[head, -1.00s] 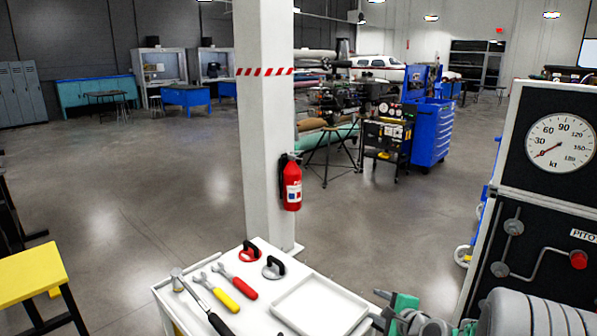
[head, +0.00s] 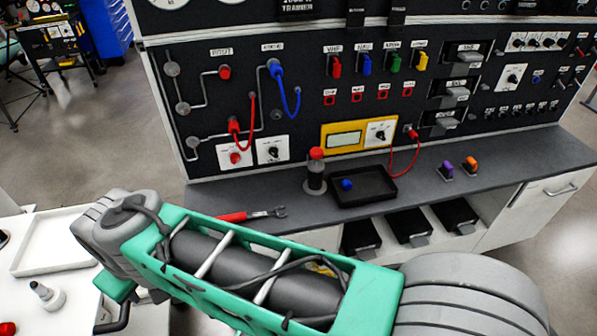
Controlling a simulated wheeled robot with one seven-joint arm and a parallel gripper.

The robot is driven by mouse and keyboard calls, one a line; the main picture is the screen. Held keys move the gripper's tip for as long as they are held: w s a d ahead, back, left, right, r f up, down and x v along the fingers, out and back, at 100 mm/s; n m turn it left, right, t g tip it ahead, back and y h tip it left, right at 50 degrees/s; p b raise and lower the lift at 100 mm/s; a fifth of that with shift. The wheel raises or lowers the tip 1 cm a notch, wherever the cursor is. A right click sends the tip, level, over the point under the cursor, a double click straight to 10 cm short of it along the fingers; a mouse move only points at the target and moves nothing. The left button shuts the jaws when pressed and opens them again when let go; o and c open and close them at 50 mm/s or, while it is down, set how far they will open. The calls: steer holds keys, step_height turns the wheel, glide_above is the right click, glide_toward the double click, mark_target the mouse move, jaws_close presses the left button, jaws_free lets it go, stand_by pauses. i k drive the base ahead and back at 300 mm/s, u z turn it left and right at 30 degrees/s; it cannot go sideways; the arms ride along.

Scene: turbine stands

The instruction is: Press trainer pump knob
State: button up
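The trainer is a black panel (head: 300,110) with a grey bench shelf (head: 440,185) below it. A short black and grey pump with a round red knob (head: 316,153) on top stands upright on the shelf, left of a black tray (head: 375,197). The panel also has a red knob (head: 235,157) and a black knob (head: 272,151) on white plates at lower left. My teal and grey arm crosses the foreground below the shelf, apart from the pump in the picture. My gripper cannot be made out.
A red-handled wrench (head: 250,215) lies on the shelf left of the pump. A blue item (head: 347,184) sits in the tray. Red and blue hoses hang on the panel. A white cart (head: 40,285) with a tray and bottle stands at lower left.

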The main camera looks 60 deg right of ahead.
mark_target(316, 153)
steer(key=k, duration=0.2)
steer(key=z, duration=1.5)
steer(key=i, duration=0.25)
steer(key=z, duration=0.65)
